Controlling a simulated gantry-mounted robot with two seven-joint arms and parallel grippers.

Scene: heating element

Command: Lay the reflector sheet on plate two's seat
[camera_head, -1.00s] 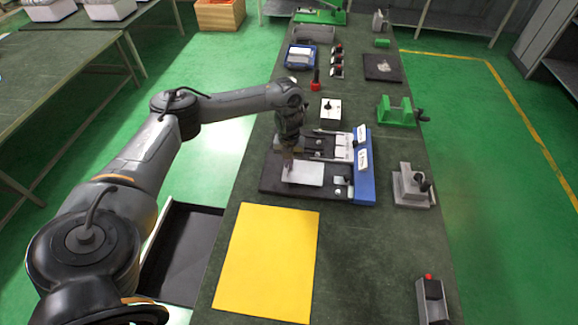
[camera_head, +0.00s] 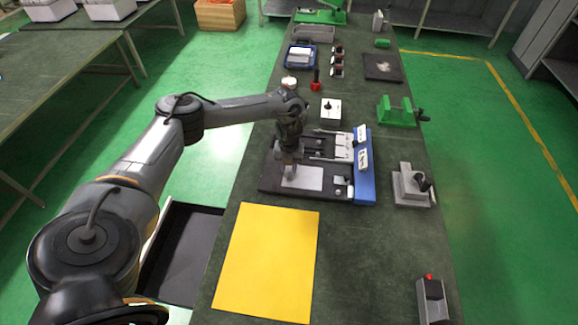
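The reflector sheet (camera_head: 309,180) is a pale grey rectangle over the front part of the black fixture base (camera_head: 270,182). It looks flat and level with the base, but I cannot tell whether it sits fully in a seat. My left gripper (camera_head: 289,174) points down at the sheet's back left edge and covers part of it. Its fingers are too small to show whether they are open or shut on the sheet. The fixture has a blue rail (camera_head: 364,183) with white labels along its right side. My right gripper is out of view.
A yellow mat (camera_head: 267,262) lies in front of the fixture. A grey block with a black knob (camera_head: 412,187), a green vise (camera_head: 398,112) and a white switch box (camera_head: 330,111) stand around it. A red-button box (camera_head: 431,300) is at the front right.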

